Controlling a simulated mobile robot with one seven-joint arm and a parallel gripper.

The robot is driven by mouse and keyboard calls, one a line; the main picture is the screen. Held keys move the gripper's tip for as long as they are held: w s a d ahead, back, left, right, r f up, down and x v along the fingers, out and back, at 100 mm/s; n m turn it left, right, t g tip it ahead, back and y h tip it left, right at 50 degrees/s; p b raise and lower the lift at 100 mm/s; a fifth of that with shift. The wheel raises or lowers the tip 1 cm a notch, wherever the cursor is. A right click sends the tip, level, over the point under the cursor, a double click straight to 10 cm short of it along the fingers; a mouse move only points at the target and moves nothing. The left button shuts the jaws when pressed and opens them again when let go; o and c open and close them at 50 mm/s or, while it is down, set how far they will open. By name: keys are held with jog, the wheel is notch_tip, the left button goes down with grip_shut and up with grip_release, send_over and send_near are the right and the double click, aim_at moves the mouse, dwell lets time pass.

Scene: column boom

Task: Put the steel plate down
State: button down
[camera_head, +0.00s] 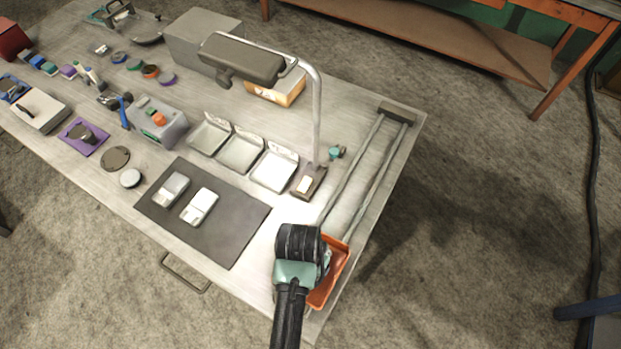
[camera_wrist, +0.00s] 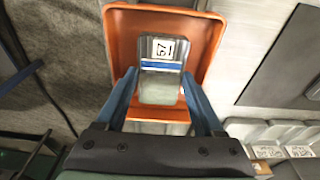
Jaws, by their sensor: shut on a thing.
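My gripper (camera_wrist: 160,84) is shut on the steel plate (camera_wrist: 158,92), a grey metal piece with a blue stripe and a white label reading 57. The plate sits between the two blue fingers, over the orange tray (camera_wrist: 117,35). I cannot tell whether it touches the tray's floor. In the head view my gripper (camera_head: 326,260) is over the orange tray (camera_head: 338,272) at the bench's near right end, and my wrist hides the plate there. Two similar pale metal pieces lie on the dark mat (camera_head: 232,225), one left (camera_head: 171,189) and one right (camera_head: 199,207).
Three metal trays (camera_head: 240,152) stand in a row behind the mat. A lamp (camera_head: 245,62) arches over the bench from a post beside them. Two rails (camera_head: 352,168) run along the right side to the orange tray. The mat's right part is bare.

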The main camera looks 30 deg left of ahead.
jog(key=shift+w+f, duration=0.1)
jog(key=shift+f, duration=0.7)
jog(key=shift+f, duration=0.1)
grip_release()
jog(key=shift+f, duration=0.1)
